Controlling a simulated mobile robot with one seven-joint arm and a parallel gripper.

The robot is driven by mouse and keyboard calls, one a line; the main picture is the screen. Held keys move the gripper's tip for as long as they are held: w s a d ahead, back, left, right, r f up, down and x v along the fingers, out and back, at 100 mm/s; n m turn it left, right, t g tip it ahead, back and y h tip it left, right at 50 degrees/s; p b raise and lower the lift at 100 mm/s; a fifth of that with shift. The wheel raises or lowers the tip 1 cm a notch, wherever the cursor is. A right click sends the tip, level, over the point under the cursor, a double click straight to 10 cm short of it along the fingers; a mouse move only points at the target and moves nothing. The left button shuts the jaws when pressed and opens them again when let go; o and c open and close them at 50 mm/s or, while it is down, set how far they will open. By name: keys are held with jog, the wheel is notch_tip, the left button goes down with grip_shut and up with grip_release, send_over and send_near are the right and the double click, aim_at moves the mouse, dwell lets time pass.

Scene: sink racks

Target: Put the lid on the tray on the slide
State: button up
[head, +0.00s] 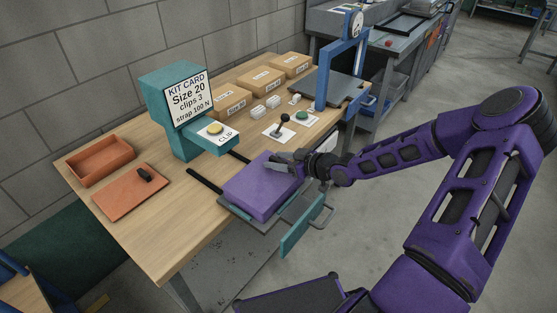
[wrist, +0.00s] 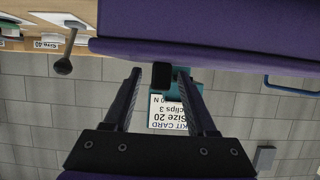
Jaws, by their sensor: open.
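A purple flat-topped box (head: 258,190) sits on the grey slide (head: 238,210) at the table's front edge. Its top looks closed; I cannot tell whether it is tray and lid together. An orange flat lid-like plate (head: 122,198) with a black knob lies on the table at the left, beside an open orange tray (head: 98,165). My gripper (head: 276,163) is open at the far right part of the purple box, close over its top. In the wrist view the gripper (wrist: 158,82) is empty between its fingers, and the purple box (wrist: 215,28) fills the top.
The teal kit-card stand (head: 180,110) with a CLIP button arm is behind the box. A black lever (head: 281,125), a green button (head: 302,115) and several cardboard boxes (head: 262,80) stand behind my gripper. A teal handle plate (head: 300,232) juts out in front. The left table front is clear.

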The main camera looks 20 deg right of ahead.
jog(key=shift+s+d, duration=0.1)
jog(key=p+v, duration=0.1)
jog(key=v, duration=1.6)
jog(key=shift+d, duration=0.15)
